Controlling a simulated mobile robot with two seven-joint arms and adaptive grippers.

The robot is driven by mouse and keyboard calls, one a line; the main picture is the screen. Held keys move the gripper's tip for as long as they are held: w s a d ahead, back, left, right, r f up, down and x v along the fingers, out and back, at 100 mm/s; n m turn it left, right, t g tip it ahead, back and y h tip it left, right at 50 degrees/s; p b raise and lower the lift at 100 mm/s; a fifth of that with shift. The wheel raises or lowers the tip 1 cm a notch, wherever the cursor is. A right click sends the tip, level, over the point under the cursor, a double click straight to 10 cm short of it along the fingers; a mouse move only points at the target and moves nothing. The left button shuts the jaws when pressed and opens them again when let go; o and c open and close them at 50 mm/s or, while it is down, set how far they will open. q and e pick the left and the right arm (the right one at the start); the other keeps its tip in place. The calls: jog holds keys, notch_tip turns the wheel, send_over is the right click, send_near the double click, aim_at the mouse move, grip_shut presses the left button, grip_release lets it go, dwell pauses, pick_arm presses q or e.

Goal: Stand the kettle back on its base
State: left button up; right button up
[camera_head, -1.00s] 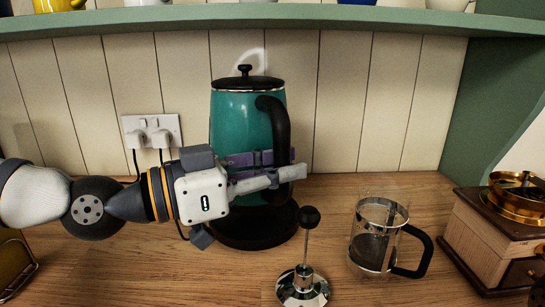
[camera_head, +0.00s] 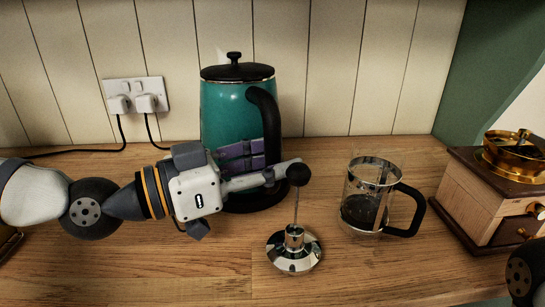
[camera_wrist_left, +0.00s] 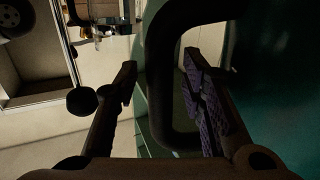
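The teal kettle (camera_head: 226,115), with black lid and handle (camera_head: 268,108), stands upright at the back of the counter. Its bottom appears to rest on the round black base (camera_head: 258,203); my arm hides part of the join. My left gripper (camera_head: 280,158) is at the lower part of the handle with its fingers spread. In the left wrist view the handle (camera_wrist_left: 160,85) passes between the two open fingers (camera_wrist_left: 160,72), with a gap on each side. The kettle body (camera_wrist_left: 275,80) fills the right of that view. My right gripper is out of view.
A chrome plunger (camera_head: 294,250) with a black knob stands in front of the base. A glass press jug (camera_head: 365,205) is to the right, then a wooden grinder (camera_head: 485,195). Wall sockets (camera_head: 137,95) with plugs are behind left.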

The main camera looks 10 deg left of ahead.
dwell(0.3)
pick_arm(q)
jog(key=shift+r, duration=0.35)
jog(key=p+v, duration=0.2)
jog(key=v, duration=1)
jog(key=shift+f, duration=0.15)
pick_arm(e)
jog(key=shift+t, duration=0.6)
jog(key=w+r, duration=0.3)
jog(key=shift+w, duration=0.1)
